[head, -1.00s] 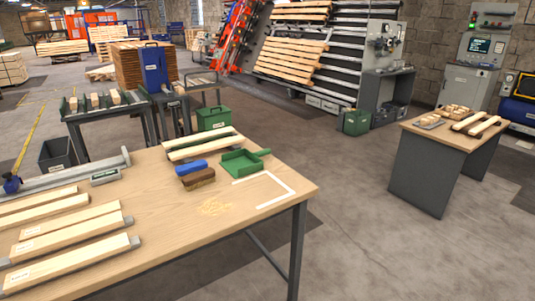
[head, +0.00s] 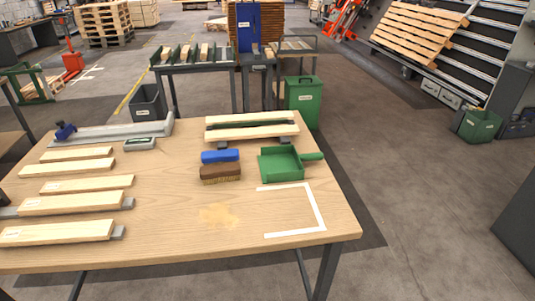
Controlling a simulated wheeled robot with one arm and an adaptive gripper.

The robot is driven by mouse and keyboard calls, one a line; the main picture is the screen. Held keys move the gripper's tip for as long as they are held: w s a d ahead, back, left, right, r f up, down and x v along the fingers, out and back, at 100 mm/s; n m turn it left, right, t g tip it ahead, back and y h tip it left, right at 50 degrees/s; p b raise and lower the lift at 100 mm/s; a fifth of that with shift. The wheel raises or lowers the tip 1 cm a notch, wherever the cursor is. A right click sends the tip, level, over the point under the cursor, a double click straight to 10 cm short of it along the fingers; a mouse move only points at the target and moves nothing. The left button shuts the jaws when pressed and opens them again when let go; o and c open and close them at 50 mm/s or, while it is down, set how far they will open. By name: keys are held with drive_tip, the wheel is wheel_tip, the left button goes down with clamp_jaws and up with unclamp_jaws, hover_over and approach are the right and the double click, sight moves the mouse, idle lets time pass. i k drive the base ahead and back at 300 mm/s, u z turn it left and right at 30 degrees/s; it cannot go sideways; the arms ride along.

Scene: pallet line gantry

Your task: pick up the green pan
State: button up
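The green pan (head: 280,164) is a dustpan with a short handle pointing right. It lies flat on the wooden table (head: 170,190), near the table's right side. A patch of sawdust (head: 217,214) lies left of the mark. My gripper is not in view.
Wooden slats (head: 60,232) lie along the table's left side. Planks on supports (head: 252,125) stand behind the pan. A green bin (head: 303,101) stands on the floor behind the table. Open floor (head: 420,200) lies to the right.

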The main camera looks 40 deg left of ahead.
sight(278, 164)
drive_tip(key=u, duration=0.8)
drive_tip(key=i, duration=0.8)
drive_tip(key=u, duration=1.25)
drive_tip(key=i, duration=0.3)
drive_tip(key=u, duration=0.25)
